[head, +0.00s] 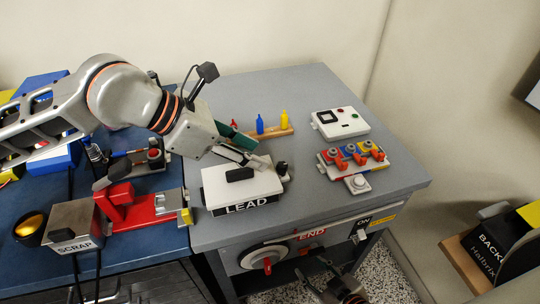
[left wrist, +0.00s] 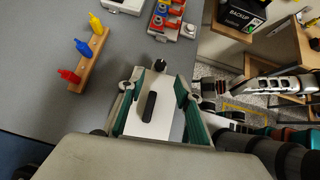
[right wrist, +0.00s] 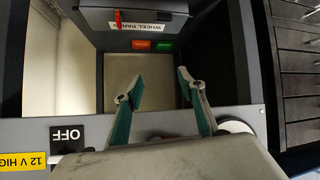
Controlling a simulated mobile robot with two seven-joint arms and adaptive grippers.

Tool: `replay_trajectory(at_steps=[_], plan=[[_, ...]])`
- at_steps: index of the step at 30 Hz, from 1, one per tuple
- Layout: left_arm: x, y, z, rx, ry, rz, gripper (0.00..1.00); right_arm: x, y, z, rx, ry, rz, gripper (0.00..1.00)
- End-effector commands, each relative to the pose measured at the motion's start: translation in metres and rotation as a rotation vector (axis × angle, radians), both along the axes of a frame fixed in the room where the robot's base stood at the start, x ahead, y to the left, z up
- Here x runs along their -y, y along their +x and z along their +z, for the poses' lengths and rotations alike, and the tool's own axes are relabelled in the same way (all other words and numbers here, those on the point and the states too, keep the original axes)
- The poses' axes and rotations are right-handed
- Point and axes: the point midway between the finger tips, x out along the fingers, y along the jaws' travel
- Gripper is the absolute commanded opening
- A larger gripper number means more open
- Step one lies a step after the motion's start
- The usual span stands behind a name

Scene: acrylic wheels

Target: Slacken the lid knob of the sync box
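A white-lidded box (head: 243,184) marked LEAD stands near the bench's front left. No sync label is readable on it. A black handle (head: 240,174) lies on its lid, and a dark round knob (head: 282,170) sits at its right end. In the left wrist view the lid (left wrist: 148,122) lies below the fingers, with the knob (left wrist: 159,64) just beyond the tips. My left gripper (head: 258,152) is open above the box, its fingers (left wrist: 158,82) apart with nothing between. My right gripper (head: 335,280) is low in front of the bench; its fingers (right wrist: 158,88) are open and empty.
Behind the box stands a wooden rack (head: 272,133) with coloured bottles. A white device (head: 340,122) and a block with orange clamps (head: 352,157) are to the right. A red fixture (head: 140,206) is left. A WHEEL PARTS bin (right wrist: 145,22) faces my right gripper.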

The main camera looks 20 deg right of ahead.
Motion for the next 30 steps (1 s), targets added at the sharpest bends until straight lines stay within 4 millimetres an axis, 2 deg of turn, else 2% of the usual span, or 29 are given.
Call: replay_trajectory(at_steps=[16,28,29,30], plan=[[0.048,0.005,-0.049,0.000,0.002,-0.001,0.34,0.004,-0.013,-0.012,-0.029,-0.010,0.000,0.40],[0.054,0.007,-0.055,0.002,0.001,-0.001,0.34,0.005,-0.007,-0.009,-0.017,-0.010,-0.002,0.40],[0.054,0.007,-0.055,0.002,0.001,-0.001,0.29,0.005,-0.006,-0.008,-0.016,-0.010,-0.002,0.40],[0.054,0.007,-0.055,0.002,0.001,-0.001,0.19,0.005,-0.006,-0.008,-0.015,-0.010,-0.002,0.40]])
